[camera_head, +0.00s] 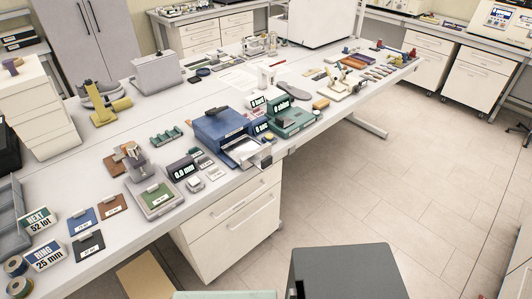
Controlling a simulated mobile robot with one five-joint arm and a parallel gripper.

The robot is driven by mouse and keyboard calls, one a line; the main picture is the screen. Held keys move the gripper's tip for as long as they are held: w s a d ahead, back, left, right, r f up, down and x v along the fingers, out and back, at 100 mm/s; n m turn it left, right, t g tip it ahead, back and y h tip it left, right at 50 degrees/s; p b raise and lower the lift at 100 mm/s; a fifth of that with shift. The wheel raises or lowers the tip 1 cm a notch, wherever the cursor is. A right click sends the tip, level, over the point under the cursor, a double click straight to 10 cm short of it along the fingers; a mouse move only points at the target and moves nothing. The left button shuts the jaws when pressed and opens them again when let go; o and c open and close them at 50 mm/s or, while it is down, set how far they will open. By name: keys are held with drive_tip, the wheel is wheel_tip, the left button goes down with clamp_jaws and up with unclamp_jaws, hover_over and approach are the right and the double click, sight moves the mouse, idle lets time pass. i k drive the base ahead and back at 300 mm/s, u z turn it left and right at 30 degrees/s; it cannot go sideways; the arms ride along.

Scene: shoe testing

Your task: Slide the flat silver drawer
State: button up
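The flat silver drawer (246,148) sticks out of the front of a blue box (218,126) on the long workbench. It is partly pulled out toward the bench's front edge, with a small dark part at its front right corner. The inside end of the drawer is hidden in the blue box. My gripper is not visible in this view, and nothing is seen touching the drawer.
A green box with black displays (291,120) stands right of the blue box. Small pale blocks (195,184) and a green-topped stand (157,199) lie to the left. A white drawer cabinet (232,221) is under the bench (120,229). Open tiled floor (420,190) lies right.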

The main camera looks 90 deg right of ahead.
sight(245, 151)
drive_tip(key=z, duration=3.55)
drive_tip(key=k, duration=1.1)
drive_tip(key=u, duration=0.35)
drive_tip(key=i, duration=1)
drive_tip(key=u, duration=0.05)
